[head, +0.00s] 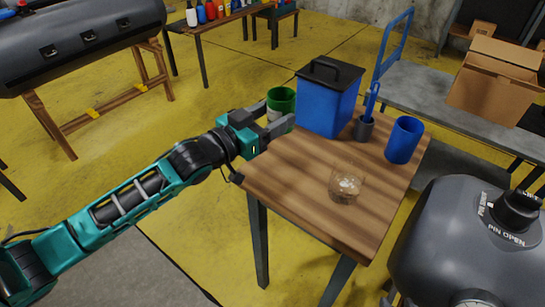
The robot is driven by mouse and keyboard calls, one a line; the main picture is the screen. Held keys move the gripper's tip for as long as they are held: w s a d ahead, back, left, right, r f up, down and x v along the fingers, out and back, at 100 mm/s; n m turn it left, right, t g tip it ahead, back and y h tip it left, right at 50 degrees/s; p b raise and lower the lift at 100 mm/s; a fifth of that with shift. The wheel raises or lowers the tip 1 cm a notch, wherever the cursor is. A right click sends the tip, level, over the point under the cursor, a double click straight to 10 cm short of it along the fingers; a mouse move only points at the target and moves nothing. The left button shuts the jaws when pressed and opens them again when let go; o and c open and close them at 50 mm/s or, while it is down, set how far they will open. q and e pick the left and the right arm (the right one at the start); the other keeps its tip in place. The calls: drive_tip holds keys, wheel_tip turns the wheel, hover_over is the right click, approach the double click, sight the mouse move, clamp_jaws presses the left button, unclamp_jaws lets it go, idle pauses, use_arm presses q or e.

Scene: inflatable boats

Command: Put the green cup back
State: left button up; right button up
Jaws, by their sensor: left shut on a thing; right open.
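The green cup (281,97) is at the back left edge of the small wooden table, left of a blue box. My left gripper (278,118) reaches in from the left and is shut on the green cup. The cup is upright, and its lower part is partly hidden by the gripper fingers. I cannot tell whether the cup's bottom touches the table. My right gripper is not in view.
The wooden table (290,178) holds a lidded blue box (326,100), a dark holder (363,128) with a blue tool, a blue cup (404,140) and a clear glass (346,185). The table's front left is clear. A dark grey inflatable (445,245) lies at the right.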

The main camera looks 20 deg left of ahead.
use_arm(q)
wheel_tip(320, 180, down, 6)
drive_tip(key=shift+r+b, duration=0.15)
drive_tip(key=shift+b, duration=0.25)
drive_tip(key=shift+f, duration=0.55)
drive_tip(key=shift+f+b, duration=0.55)
drive_tip(key=shift+f, duration=1.45)
use_arm(e)
drive_tip(key=shift+w+a+f, duration=0.25)
drive_tip(key=shift+a+f, duration=0.25)
drive_tip(key=shift+f, duration=0.05)
use_arm(q)
drive_tip(key=shift+f, duration=0.2)
drive_tip(key=o, duration=1.1)
use_arm(e)
drive_tip(key=shift+y, duration=0.3)
use_arm(q)
drive_tip(key=shift+r, duration=0.1)
